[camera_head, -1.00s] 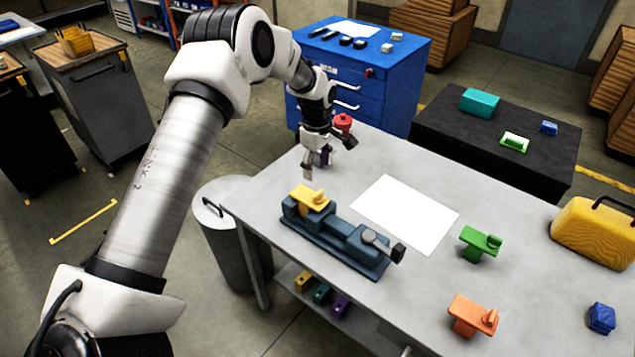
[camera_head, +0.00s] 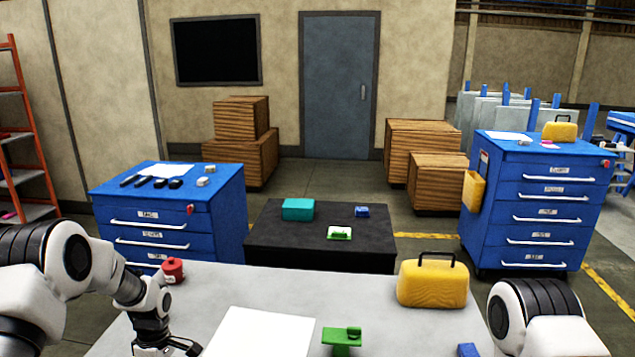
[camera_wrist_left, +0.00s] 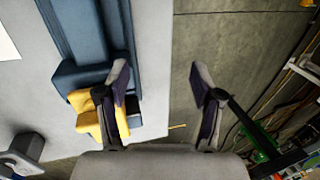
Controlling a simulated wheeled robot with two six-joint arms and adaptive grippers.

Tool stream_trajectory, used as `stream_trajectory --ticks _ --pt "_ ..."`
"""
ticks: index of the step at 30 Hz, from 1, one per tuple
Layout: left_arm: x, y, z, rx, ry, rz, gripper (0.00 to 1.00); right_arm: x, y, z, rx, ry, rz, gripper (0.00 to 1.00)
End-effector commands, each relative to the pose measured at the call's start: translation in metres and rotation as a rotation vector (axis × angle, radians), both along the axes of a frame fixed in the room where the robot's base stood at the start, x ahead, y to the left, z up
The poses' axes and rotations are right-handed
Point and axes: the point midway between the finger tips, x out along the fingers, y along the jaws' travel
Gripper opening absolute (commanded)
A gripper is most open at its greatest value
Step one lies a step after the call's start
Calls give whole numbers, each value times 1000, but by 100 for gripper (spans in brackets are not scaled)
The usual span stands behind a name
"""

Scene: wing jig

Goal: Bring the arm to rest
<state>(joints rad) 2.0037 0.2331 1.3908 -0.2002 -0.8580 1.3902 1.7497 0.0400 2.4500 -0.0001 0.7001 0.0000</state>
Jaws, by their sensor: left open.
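My left gripper (camera_head: 165,350) is at the bottom left of the head view, over the grey table (camera_head: 200,290), partly cut off by the lower edge. In the left wrist view the left gripper (camera_wrist_left: 163,92) has its two fingers wide apart with nothing between them. A yellow piece (camera_wrist_left: 84,112) sits in the blue vise (camera_wrist_left: 85,72), to the left and partly behind the left finger. Part of my right arm (camera_head: 540,310) shows at the bottom right of the head view; its gripper is out of view.
A red item (camera_head: 173,270) stands near my left arm. White paper (camera_head: 260,335), a green piece (camera_head: 343,340), a blue item (camera_head: 468,350) and a yellow case (camera_head: 433,285) are on the table. A black table (camera_head: 320,245) and blue cabinets (camera_head: 225,215) stand beyond.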

Motion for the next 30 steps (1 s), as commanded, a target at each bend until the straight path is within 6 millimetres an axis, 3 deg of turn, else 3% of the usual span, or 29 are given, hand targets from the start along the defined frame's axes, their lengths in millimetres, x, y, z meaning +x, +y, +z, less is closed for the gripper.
stream_trajectory --ticks 1,3,8,9,11,12,15,18,21,30 --pt "-29 -14 -38 -10 59 -25 67 0 0 -12 0 0 0 0" --pt "-69 -31 -75 -35 112 -82 67 0 0 -20 0 0 0 0" --pt "-169 -69 -147 -126 177 -281 67 0 0 -36 0 0 0 0" --pt "-198 -78 -162 -157 182 -349 67 0 0 -40 0 0 0 0" --pt "-248 -91 -180 -209 177 -479 67 0 0 -47 0 0 0 0" --pt "-283 -98 -187 -246 158 -590 67 0 0 -51 0 0 0 0" --pt "-331 -106 -177 -288 51 -877 67 0 0 -52 0 0 0 0" --pt "-330 -105 -163 -256 -86 -1132 67 0 0 -49 0 -1 0 0" --pt "-303 -103 -164 -189 -198 -1323 67 0 0 -49 0 -1 0 0" --pt "-298 -103 -164 -182 -212 -1389 67 0 0 -49 0 -1 0 0"
